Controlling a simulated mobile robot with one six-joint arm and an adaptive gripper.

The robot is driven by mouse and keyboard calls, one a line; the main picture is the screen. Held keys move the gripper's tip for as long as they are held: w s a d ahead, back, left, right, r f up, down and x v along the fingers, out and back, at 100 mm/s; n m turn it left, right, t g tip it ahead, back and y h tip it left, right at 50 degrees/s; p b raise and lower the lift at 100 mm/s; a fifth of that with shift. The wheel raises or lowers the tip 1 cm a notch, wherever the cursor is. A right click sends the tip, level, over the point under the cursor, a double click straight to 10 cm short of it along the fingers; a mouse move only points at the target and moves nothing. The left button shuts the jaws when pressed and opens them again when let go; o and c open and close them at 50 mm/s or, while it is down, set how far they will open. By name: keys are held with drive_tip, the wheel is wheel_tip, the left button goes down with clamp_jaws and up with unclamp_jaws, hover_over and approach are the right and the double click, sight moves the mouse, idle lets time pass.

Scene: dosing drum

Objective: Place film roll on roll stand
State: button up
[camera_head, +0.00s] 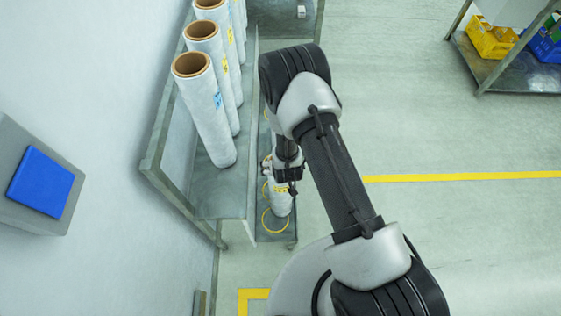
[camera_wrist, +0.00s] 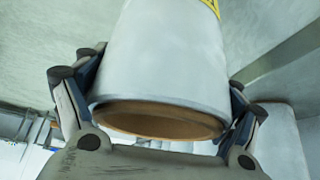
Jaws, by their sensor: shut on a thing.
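A white film roll (camera_head: 280,201) with a yellow label is between the fingers of my gripper (camera_head: 286,174). In the wrist view, the fingers of my gripper (camera_wrist: 165,85) close on both sides of the film roll (camera_wrist: 170,60), near the end with the brown core. The roll looks roughly upright in the head view. Below it is a low grey platform, apparently the roll stand (camera_head: 265,236), with yellow rings marked on it. The roll's lower end is at or just above a ring; I cannot tell whether it touches. My arm hides part of the stand.
Several upright white rolls (camera_head: 210,110) stand on a grey table (camera_head: 222,203) just left of the stand. A grey box with a blue panel (camera_head: 41,183) is at far left. A rack with yellow (camera_head: 491,38) and blue bins is at upper right. Floor right of my arm is clear.

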drive_tip(key=shift+w+f, duration=0.1)
drive_tip(key=shift+w, duration=0.05)
drive_tip(key=shift+f, duration=0.1)
drive_tip(key=o, duration=2)
drive_tip(key=shift+c, duration=0.2)
